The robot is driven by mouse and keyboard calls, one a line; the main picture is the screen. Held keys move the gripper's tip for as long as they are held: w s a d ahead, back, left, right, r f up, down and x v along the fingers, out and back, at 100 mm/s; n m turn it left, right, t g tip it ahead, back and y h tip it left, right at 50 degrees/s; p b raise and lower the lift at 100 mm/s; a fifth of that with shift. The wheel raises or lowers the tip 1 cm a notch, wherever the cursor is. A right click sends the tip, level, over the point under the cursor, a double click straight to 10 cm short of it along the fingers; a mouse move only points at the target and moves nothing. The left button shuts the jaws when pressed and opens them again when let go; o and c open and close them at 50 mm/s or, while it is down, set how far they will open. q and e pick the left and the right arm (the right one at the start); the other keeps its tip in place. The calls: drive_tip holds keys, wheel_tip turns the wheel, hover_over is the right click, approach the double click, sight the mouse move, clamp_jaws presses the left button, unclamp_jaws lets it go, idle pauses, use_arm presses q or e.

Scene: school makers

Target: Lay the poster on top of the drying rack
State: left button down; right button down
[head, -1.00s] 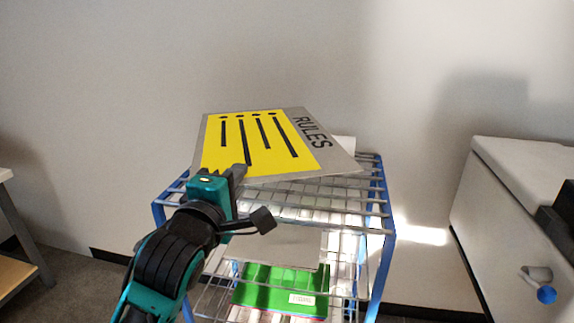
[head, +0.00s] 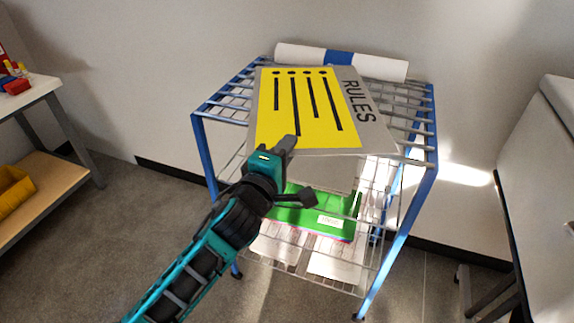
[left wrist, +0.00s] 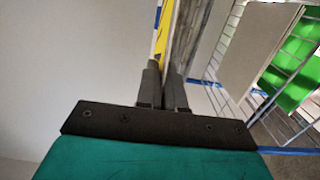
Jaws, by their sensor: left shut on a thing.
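The poster (head: 312,112) is a flat grey board with a yellow panel, black lines and the word RULES. My left gripper (head: 288,143) is shut on its near edge. In the left wrist view the fingers (left wrist: 163,88) pinch the poster (left wrist: 166,38), seen edge-on. The drying rack (head: 420,165) has a blue frame and wire shelves. The poster is over its top shelf, and I cannot tell whether it touches the wires. The right gripper is not in view.
A white roll with a blue band (head: 340,60) lies along the rack's back edge. A green item (head: 310,213) and sheets lie on lower shelves. A workbench (head: 45,90) stands at left, a white cabinet (head: 545,190) at right.

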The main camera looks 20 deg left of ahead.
use_arm(q)
drive_tip(key=shift+f+b, duration=0.65)
drive_tip(key=shift+f, duration=1.6)
drive_tip(key=c, duration=1.3)
unclamp_jaws()
drive_tip(key=shift+o, duration=0.2)
